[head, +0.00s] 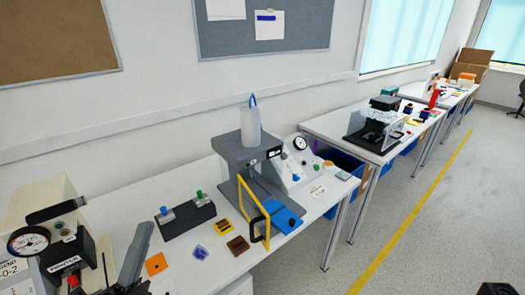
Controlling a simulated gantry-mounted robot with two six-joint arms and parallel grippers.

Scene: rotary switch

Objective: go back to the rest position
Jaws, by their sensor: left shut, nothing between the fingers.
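My left gripper (136,262) is a dark shape at the lower left, over the near edge of the white table (110,208). It is shut with nothing in it and touches no control that I can see. Which knob is the rotary switch is too small to tell. A dark piece (497,289) at the bottom right corner may be part of my right gripper; its fingers cannot be made out.
A gauge machine (48,232) stands close left of my left gripper. A grey press (247,160) with a yellow frame stands at mid table. A dark block (186,217) with knobs and small coloured pieces lie between. The floor (440,225) at right is clear.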

